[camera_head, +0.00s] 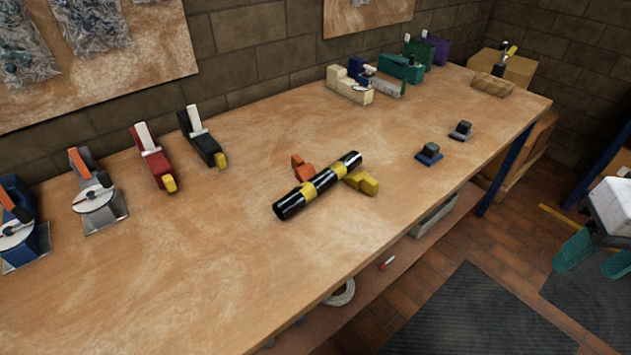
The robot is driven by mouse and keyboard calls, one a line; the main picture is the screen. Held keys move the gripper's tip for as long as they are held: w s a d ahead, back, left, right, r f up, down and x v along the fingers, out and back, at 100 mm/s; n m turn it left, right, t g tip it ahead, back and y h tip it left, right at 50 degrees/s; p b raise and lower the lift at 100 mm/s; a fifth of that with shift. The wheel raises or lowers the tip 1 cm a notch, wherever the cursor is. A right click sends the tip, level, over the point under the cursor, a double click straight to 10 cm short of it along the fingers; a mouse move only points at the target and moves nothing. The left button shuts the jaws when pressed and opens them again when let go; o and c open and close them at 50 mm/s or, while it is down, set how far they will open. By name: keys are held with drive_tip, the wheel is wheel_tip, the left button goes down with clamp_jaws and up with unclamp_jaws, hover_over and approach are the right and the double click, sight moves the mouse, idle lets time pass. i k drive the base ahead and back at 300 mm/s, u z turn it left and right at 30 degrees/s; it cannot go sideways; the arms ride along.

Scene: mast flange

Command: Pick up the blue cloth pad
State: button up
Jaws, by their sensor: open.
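A small blue pad (429,155) with a dark block-like top lies flat on the right part of the wooden workbench (240,260), near its front edge. It looks like the blue cloth pad, but it is too small to make out cloth. My gripper (588,264) shows at the right edge, with two teal fingers spread apart and nothing between them. It is off the bench, over the floor side, well to the right of the pad and apart from it. Part of my gripper and arm is cut off by the frame.
A similar grey pad (461,131) lies just behind the blue one. A black-and-yellow cylinder (318,185) rests across orange and yellow blocks to the left. Clamp-like tools (153,158) and boxes (401,68) line the back. Bare bench surrounds the pads.

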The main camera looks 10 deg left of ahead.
sight(430, 155)
drive_tip(key=k, duration=0.4)
drive_tip(key=z, duration=0.95)
drive_tip(key=i, duration=0.7)
drive_tip(key=u, duration=0.6)
drive_tip(key=i, duration=0.7)
drive_tip(key=u, duration=0.8)
